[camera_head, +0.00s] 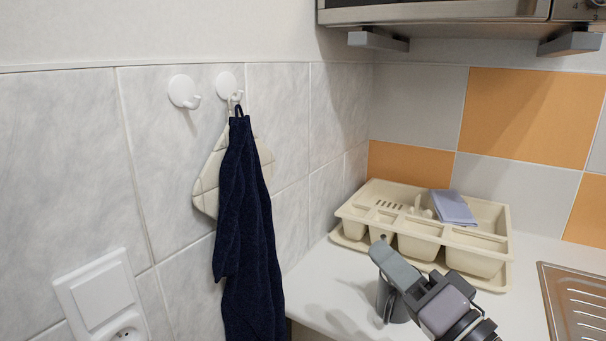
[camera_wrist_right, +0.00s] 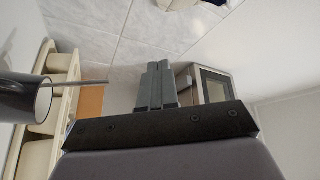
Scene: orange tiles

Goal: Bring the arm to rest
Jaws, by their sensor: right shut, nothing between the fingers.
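My right gripper (camera_head: 382,252) reaches in from the bottom right of the head view, above the white counter. In the right wrist view its two grey fingers (camera_wrist_right: 156,72) lie side by side, shut with nothing between them. A dark grey cup (camera_head: 392,303) stands on the counter, partly hidden behind the gripper. It also shows in the right wrist view (camera_wrist_right: 20,102), at the left edge, with a thin grey rod sticking out of its mouth. The gripper is apart from the cup. My left gripper is not in view.
A cream dish rack (camera_head: 351,213) holding a blue-grey cloth (camera_head: 453,207) stands in the counter corner. A metal sink drainer (camera_head: 572,300) lies at right. A dark blue towel (camera_head: 246,230) and a cream pot holder (camera_head: 207,188) hang from a wall hook at left.

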